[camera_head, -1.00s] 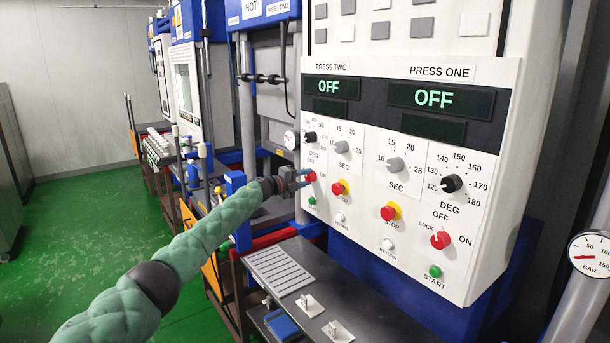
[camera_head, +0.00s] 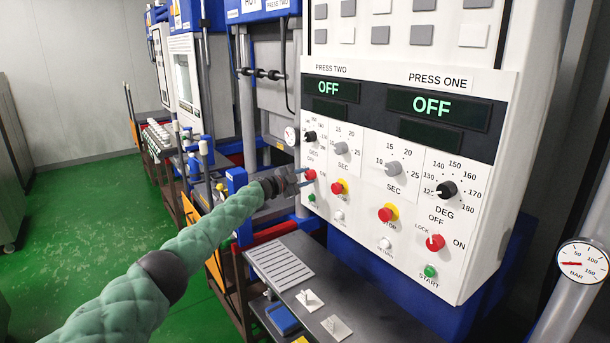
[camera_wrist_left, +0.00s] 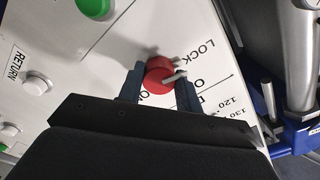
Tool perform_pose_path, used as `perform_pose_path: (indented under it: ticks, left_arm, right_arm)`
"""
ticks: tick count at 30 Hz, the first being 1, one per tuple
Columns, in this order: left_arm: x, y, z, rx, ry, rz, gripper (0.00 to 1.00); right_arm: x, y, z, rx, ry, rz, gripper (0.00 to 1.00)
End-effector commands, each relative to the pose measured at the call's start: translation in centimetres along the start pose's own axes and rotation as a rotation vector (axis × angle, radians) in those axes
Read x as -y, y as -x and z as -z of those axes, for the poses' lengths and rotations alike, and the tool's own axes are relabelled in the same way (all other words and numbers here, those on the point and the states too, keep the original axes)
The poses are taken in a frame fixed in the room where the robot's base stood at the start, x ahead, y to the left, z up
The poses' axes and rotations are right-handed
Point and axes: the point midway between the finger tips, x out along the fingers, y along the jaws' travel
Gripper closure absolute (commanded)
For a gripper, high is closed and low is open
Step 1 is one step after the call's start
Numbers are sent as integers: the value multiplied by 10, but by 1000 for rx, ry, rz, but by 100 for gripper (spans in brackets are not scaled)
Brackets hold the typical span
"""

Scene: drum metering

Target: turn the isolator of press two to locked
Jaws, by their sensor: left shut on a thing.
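Press two's isolator is a red knob (camera_head: 310,174) low on the white panel, left of press one's controls. My left gripper (camera_head: 302,179) reaches it from the left. In the left wrist view the gripper (camera_wrist_left: 160,80) has a finger on each side of the red knob (camera_wrist_left: 157,73) and is shut on it. A pale bar on the knob points right, between the LOCK mark (camera_wrist_left: 196,50) and the partly hidden OFF mark. The ON mark is partly covered by the fingers. My right gripper is not in view.
Press two's red stop button (camera_head: 337,187) and green start button (camera_head: 312,198) sit close by. Press one's isolator (camera_head: 435,242) is farther right. Both displays read OFF. A grey shelf (camera_head: 330,290) juts out below the panel. A pressure gauge (camera_head: 582,262) stands at right.

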Motion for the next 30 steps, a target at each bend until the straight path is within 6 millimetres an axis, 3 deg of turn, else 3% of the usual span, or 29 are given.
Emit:
perform_pose_path:
  ticks: [21,22,24,25,30]
  left_arm:
    - [0,1,-2,3,75,2,88]
    - [0,1,-2,3,75,2,62]
    - [0,1,-2,3,74,1,48]
    - [0,1,-2,3,74,1,44]
    - [0,1,-1,1,74,1,44]
  right_arm:
    - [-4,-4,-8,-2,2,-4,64]
    - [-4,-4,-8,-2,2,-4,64]
    - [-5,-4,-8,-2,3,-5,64]
    - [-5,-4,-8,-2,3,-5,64]
    - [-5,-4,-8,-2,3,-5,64]
